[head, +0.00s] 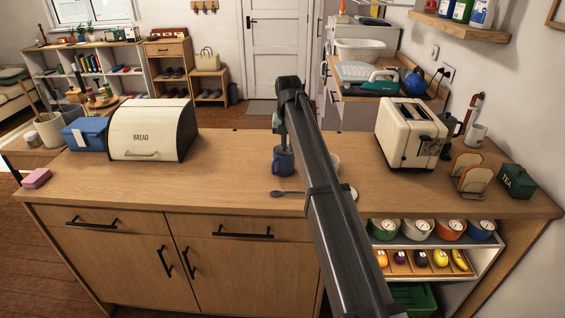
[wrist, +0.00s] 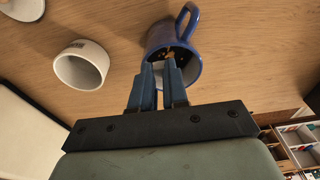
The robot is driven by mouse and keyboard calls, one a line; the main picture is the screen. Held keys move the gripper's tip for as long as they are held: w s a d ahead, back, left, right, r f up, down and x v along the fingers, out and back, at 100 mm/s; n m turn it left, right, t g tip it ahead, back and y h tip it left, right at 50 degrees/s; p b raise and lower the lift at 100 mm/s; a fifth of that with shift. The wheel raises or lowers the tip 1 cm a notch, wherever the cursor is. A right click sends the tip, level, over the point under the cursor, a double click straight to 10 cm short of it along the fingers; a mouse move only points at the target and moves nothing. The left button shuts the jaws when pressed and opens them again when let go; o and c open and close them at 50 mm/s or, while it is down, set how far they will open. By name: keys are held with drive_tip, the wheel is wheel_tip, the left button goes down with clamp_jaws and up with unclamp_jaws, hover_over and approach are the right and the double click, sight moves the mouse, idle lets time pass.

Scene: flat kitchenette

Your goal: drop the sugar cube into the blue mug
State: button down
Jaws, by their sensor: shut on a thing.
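The blue mug (head: 284,163) stands upright on the wooden counter, directly under my gripper (head: 282,142) in the head view. In the wrist view the blue mug (wrist: 187,68) has its open mouth toward the camera and its handle at the top. My gripper (wrist: 168,66) has its blue fingers close together, with the tips over the mug's mouth. A small brown sugar cube (wrist: 171,55) shows at the fingertips, held between them; most of it is hidden. How deep the tips reach into the mug, I cannot tell.
A white cup (wrist: 80,65) stands beside the mug, mostly behind my arm in the head view. A spoon (head: 286,193) lies in front of the mug. A bread box (head: 150,130) is at left and a toaster (head: 408,133) at right. The counter left of the mug is clear.

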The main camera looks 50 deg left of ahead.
drive_tip(key=c, duration=1.1)
unclamp_jaws()
drive_tip(key=shift+o, duration=0.2)
wheel_tip(320, 180, up, 14)
drive_tip(key=s+d, duration=0.1)
drive_tip(key=shift+s+d+f, duration=0.1)
